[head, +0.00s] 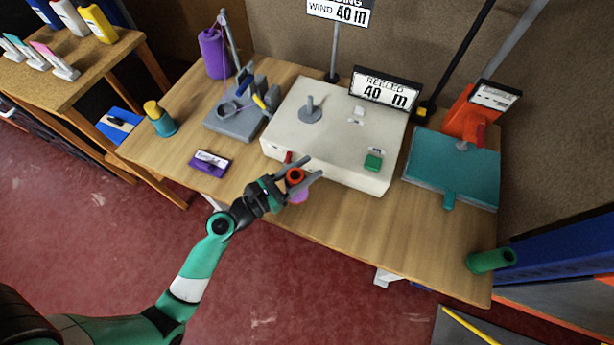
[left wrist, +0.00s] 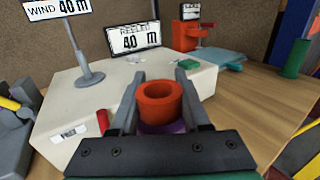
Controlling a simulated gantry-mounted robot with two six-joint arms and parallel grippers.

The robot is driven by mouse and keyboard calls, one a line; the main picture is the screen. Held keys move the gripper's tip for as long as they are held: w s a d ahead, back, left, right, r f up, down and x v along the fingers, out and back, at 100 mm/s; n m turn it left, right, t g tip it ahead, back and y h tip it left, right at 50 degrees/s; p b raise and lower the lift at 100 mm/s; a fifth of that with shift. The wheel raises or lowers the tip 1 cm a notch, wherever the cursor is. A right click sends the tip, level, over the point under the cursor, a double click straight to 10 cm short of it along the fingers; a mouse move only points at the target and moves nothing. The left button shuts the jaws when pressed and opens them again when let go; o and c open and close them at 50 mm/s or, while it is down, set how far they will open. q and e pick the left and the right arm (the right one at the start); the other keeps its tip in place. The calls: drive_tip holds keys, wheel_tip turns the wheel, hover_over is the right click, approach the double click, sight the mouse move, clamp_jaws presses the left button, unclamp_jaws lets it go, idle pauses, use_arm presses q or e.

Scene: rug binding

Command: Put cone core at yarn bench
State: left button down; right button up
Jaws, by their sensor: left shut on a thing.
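An orange-red hollow core (head: 295,175), with a purple part at its lower end, is held between the fingers of my left gripper (head: 296,180). In the left wrist view the open top of the core (left wrist: 160,103) faces up, and the gripper (left wrist: 163,108) is shut on it. The held core is in front of the cream winder box (head: 332,130), near the front edge of the wooden bench (head: 370,225). I cannot tell whether its lower end touches the bench.
On the main bench are a purple cone on a stand (head: 214,53), a grey device (head: 236,112), a purple label box (head: 210,163), a teal-and-yellow bottle (head: 160,119), a teal-and-orange machine (head: 455,165) and a green tube (head: 491,260). Bench surface right of the gripper is clear.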

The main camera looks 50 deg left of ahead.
use_arm(q)
drive_tip(key=f+b, duration=0.3)
drive_tip(key=f, duration=0.1)
drive_tip(key=shift+w, duration=0.25)
drive_tip(key=shift+c, duration=1.8)
unclamp_jaws()
drive_tip(key=s+a+p, duration=0.1)
drive_tip(key=s, duration=1.1)
drive_tip(key=shift+a+r, duration=0.2)
drive_tip(key=shift+a, duration=0.15)
